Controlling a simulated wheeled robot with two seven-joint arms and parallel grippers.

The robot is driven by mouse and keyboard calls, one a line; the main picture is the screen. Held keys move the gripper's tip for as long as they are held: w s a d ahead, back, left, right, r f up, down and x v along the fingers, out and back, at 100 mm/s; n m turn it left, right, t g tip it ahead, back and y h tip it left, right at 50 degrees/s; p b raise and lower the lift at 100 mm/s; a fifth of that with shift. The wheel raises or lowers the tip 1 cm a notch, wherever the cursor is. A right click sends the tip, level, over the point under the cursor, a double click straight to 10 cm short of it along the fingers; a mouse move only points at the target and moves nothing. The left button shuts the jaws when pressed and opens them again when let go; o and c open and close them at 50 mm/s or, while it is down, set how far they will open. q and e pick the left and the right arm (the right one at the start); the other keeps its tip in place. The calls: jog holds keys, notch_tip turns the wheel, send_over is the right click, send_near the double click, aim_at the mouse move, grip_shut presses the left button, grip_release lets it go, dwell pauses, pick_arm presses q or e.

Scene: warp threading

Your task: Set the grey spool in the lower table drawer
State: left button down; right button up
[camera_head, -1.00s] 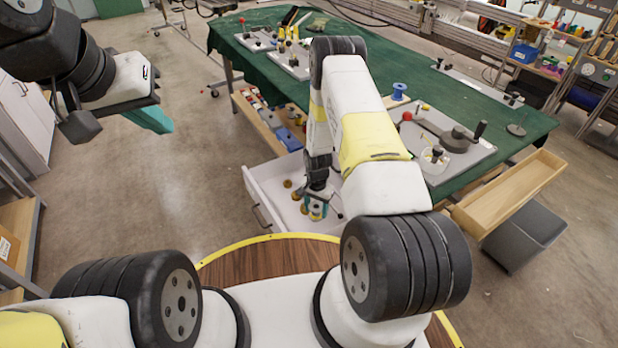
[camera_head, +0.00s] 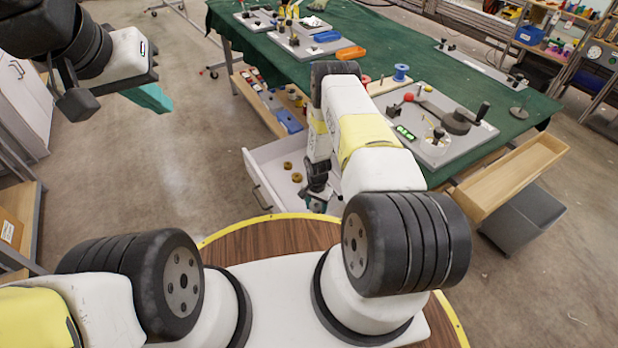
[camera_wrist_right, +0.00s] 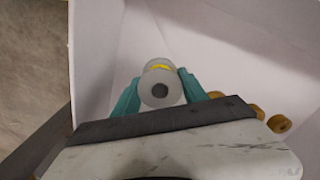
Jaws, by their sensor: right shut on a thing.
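The grey spool (camera_wrist_right: 160,90) has a yellow band and sits between the teal fingers of my right gripper (camera_wrist_right: 158,95), which is shut on it. In the wrist view it is inside the white drawer (camera_wrist_right: 235,50), with its round end facing the camera. I cannot tell whether it touches the drawer floor. In the head view the pulled-out white lower drawer (camera_head: 258,165) is below the green table, and my right gripper (camera_head: 316,204) is low at its near right part; the spool is mostly hidden there. My left gripper (camera_head: 148,97) hangs away from the table at upper left; its opening is unclear.
Several brown spools (camera_wrist_right: 262,112) lie in the drawer beside my right gripper; two also show in the head view (camera_head: 288,165). A wooden drawer (camera_head: 512,178) sticks out at the table's right. The green table (camera_head: 390,40) holds boards, a blue spool (camera_head: 402,72) and an orange tray (camera_head: 350,53).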

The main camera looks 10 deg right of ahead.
jog(key=shift+f, duration=0.15)
jog(key=o, duration=1.1)
notch_tip(320, 180, up, 48)
jog(key=f+n+t, duration=0.1)
jog(key=n+t, duration=0.2)
jog(key=s+a+r+n+t+y, duration=0.1)
jog(key=s+r, duration=0.4)
jog(key=r, duration=0.2)
jog(key=s+r+n+t+y, duration=0.1)
jog(key=s+r, duration=0.4)
jog(key=r, duration=0.3)
jog(key=s+a+r+n+t, duration=0.1)
jog(key=s+r+n, duration=0.2)
jog(key=s, duration=1.1)
notch_tip(320, 180, up, 3)
jog(key=shift+a+f, duration=0.1)
jog(key=shift+a, duration=0.05)
